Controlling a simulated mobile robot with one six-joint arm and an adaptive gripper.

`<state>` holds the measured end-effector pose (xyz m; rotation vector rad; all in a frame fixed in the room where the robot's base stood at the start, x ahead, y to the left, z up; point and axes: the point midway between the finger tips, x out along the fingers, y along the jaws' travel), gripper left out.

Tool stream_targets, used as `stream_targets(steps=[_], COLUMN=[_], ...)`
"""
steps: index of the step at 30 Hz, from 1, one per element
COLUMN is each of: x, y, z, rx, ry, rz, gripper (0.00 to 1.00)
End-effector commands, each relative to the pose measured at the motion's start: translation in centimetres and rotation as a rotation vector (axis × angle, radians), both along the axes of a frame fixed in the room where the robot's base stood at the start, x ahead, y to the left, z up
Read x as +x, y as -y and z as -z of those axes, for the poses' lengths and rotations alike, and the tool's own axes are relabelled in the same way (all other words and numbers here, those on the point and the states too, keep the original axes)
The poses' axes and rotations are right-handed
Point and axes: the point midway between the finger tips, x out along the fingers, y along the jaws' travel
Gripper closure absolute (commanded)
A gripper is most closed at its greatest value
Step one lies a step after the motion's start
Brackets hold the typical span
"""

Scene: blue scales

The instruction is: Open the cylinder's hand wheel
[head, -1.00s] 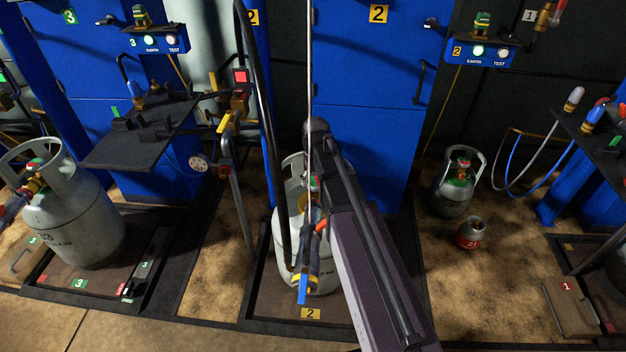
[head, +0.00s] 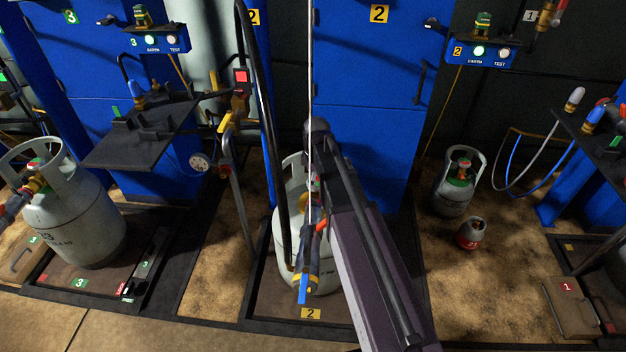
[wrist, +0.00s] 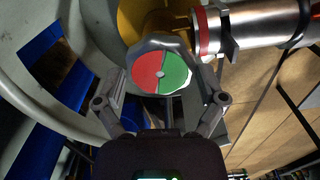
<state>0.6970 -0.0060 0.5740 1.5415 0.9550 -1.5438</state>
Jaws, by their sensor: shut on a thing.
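The hand wheel (wrist: 160,74) shows in the wrist view as a grey knob with a half red, half green face. My gripper (wrist: 160,88) is shut on it, with one finger on each side of its rim. The cylinder (head: 294,210) is pale grey and stands on the scale numbered 2 in the head view, partly hidden by my arm. Its curved collar (wrist: 42,100) shows at left in the wrist view. A silver coupling (wrist: 262,24) with a red ring sits beside the wheel, at upper right.
A hose with a blue-handled valve (head: 303,285) hangs in front of the cylinder. A dark hose stands close on its left. Another grey cylinder (head: 75,215) stands on scale 3 at left. A grey cylinder (head: 458,182) and a small one (head: 472,234) stand on the floor at right.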

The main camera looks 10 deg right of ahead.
Motion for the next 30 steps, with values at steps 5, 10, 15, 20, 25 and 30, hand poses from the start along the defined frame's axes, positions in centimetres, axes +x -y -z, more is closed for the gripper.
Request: stream_targets(steps=[5,10,15,20,25,30], x=[0.47,0.49,0.50,0.51,0.51,0.52], y=[0.26,0.30,0.33,0.35,0.38,0.35], z=[-0.01,-0.01,-0.02,-0.02,-0.02,-0.02], rx=[-0.005,-0.007,-0.008,-0.008,-0.009,-0.008], ry=[0.009,0.008,0.007,0.008,0.008,0.008], rz=[-0.122,-0.197,-0.232,-0.240,-0.239,-0.238], gripper=[0.58,0.58,0.58,0.58,0.58,0.00])
